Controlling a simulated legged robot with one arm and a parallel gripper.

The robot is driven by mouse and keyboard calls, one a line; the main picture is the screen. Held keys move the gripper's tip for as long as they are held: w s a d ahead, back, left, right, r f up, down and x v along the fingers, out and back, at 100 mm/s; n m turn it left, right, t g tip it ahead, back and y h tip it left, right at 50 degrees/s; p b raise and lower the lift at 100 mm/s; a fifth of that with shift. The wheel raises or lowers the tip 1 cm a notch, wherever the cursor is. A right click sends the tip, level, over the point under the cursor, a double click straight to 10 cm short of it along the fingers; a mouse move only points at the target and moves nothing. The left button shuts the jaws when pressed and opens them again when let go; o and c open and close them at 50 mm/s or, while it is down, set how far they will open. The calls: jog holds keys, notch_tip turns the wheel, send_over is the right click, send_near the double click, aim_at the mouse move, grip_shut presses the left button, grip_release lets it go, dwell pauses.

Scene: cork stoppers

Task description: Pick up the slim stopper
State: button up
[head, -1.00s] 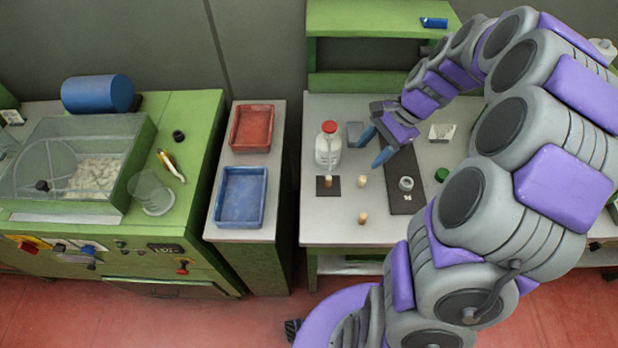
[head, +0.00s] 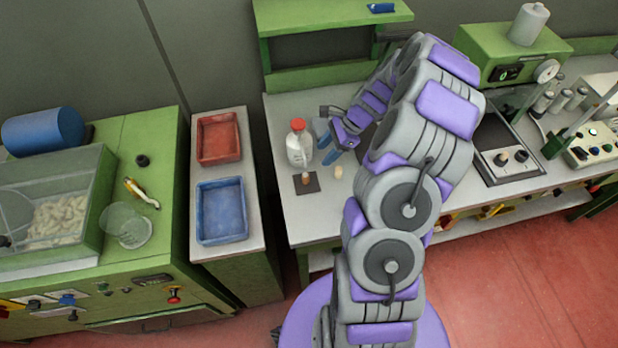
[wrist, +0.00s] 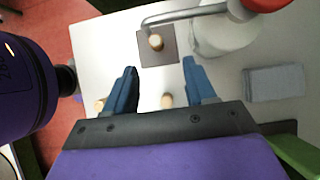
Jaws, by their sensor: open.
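Cork stoppers stand on the light worktop. One (head: 305,178) is on a small dark square pad (head: 313,188); it also shows in the wrist view (wrist: 156,42), ahead of the fingertips. A second, paler stopper (head: 338,171) stands on bare worktop to the right of the pad. The wrist view shows two stoppers nearer my gripper, one between the fingers' bases (wrist: 167,100) and one outside the left finger (wrist: 99,105), both partly hidden. I cannot tell for sure which is the slim one. My gripper (wrist: 159,66) is open and empty above the worktop; its blue fingers show in the head view (head: 337,148).
A red-capped bottle (head: 298,146) stands close to my fingers, left of them in the head view. A grey block (wrist: 274,83) lies to the right in the wrist view. Red (head: 219,138) and blue (head: 221,210) trays sit on the left stand.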

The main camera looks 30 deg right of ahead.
send_over(304, 175)
jog(key=d, duration=0.2)
notch_tip(304, 175, down, 3)
jog(key=shift+s+d+f+b, duration=0.1)
jog(key=shift+d+f+b, duration=0.15)
jog(key=shift+d+f, duration=0.25)
jog(key=shift+s+d+f+b, duration=0.1)
jog(key=shift+d+f+b, duration=0.15)
jog(key=shift+f, duration=0.4)
jog(key=shift+s+d+f+b, duration=0.1)
jog(key=shift+d+f+b, duration=0.15)
jog(key=shift+d+f, duration=0.25)
jog(key=a, duration=0.1)
jog(key=a+f, duration=0.2)
jog(key=a, duration=0.1)
jog(key=shift+w, duration=0.2)
jog(key=shift+a, duration=0.15)
jog(key=shift+d+f, duration=0.1)
jog(key=shift+d, duration=0.95)
jog(key=c, duration=0.6)
jog(key=shift+a, duration=0.3)
jog(key=shift+c, duration=1.4)
jog(key=shift+a, duration=0.45)
grip_shut()
